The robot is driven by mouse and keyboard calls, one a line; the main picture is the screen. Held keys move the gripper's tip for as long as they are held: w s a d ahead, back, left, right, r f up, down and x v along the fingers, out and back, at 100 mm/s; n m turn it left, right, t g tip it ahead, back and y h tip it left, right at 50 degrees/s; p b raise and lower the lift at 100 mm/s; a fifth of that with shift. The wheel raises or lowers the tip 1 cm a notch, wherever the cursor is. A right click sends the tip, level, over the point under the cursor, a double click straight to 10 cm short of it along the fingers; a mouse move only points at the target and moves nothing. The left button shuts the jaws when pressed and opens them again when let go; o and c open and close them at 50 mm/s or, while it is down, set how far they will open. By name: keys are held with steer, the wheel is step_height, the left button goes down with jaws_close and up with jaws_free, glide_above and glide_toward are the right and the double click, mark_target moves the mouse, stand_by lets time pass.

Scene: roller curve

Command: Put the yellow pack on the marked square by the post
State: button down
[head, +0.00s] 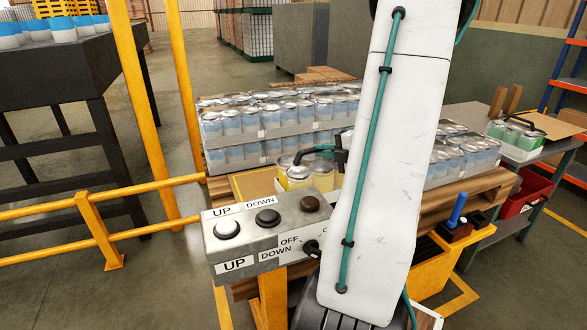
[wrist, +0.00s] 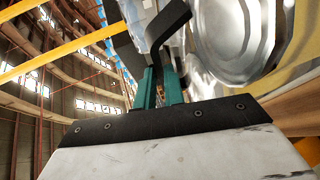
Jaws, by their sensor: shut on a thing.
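The yellow pack (head: 298,183), yellow cans with silver tops, is at the near edge of the wooden pallet, behind the control box and partly hidden by it and my arm. My gripper (head: 322,158) is at the top of the pack, shut on it. In the wrist view my gripper (wrist: 149,40) has black fingers with teal parts, and large silver can tops (wrist: 232,40) are close on the right. I cannot tell whether the pack is lifted. I cannot make out the marked square or which post is meant.
Stacked trays of blue cans (head: 262,125) fill the pallet behind. The grey control box (head: 262,228) stands in front. Yellow rails (head: 90,212) run on the left. A grey side table (head: 522,153) with a green pack (head: 508,134) and a red bin (head: 525,190) are at right.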

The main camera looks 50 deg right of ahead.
steer(key=w+a+f, duration=0.1)
steer(key=w+f, duration=0.1)
steer(key=w, duration=0.5)
steer(key=w+a+f, duration=0.2)
steer(key=w, duration=0.5)
steer(key=shift+w+a+f, duration=0.15)
steer(key=shift+f, duration=0.25)
steer(key=c, duration=1.4)
jaws_free()
steer(key=shift+f, duration=0.1)
steer(key=shift+c, duration=0.2)
